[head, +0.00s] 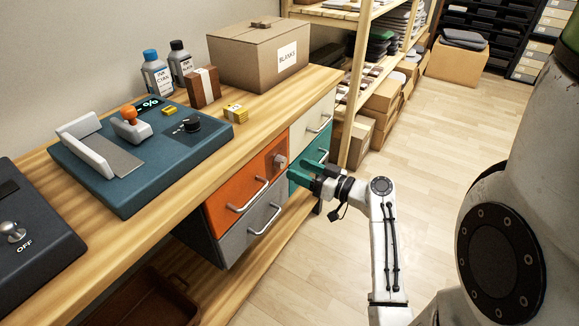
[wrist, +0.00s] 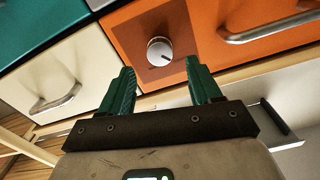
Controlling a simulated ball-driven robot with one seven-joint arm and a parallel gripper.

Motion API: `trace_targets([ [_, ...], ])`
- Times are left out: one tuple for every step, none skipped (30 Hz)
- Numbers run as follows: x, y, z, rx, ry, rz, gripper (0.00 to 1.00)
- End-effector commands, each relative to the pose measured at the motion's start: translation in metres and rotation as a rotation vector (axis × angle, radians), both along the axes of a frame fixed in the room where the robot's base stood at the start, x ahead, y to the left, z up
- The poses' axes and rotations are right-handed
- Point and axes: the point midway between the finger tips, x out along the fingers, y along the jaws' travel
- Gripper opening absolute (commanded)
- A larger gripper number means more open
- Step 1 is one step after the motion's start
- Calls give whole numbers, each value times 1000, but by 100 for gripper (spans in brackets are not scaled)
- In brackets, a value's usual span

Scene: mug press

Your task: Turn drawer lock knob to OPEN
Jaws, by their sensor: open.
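The drawer lock knob (wrist: 159,50) is a small round silver knob with a dark pointer mark, on a brown-orange plate on the orange drawer (wrist: 213,22). In the head view the knob (head: 280,161) sits at the right end of the orange drawer (head: 236,203). My gripper (wrist: 158,84) has its two green fingers spread apart. The knob shows between and beyond the fingertips in the wrist view, apart from them. In the head view my gripper (head: 299,174) is close in front of the drawer fronts, just right of the knob. No OPEN lettering is readable at the knob.
The orange drawer's bar handle (head: 248,196) sticks out left of the knob. A grey drawer (head: 250,231) is below, and cream (head: 313,125) and teal drawers are to the right. The wooden bench top (head: 250,130) overhangs above. The floor (head: 335,235) in front is clear.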

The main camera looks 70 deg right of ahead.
Motion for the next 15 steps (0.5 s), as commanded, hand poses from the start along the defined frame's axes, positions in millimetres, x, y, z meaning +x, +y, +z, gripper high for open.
trace_targets([
  [9,-2,0,0,1,2,63],
  [13,-3,0,0,1,2,63],
  [19,-4,0,0,1,1,63],
  [23,-5,0,0,1,2,63],
  [26,-6,0,0,0,2,63],
  [30,-8,0,1,1,1,63],
  [33,-8,0,0,1,1,63],
  [35,-8,0,0,2,1,63],
  [37,-9,0,0,2,1,63],
  [38,-9,0,0,2,0,63],
  [39,-9,0,0,1,0,63],
  [40,-10,0,0,1,0,63],
  [41,-10,0,0,1,0,63],
  [41,-10,0,0,1,0,63],
  [41,-10,0,0,1,0,63],
])
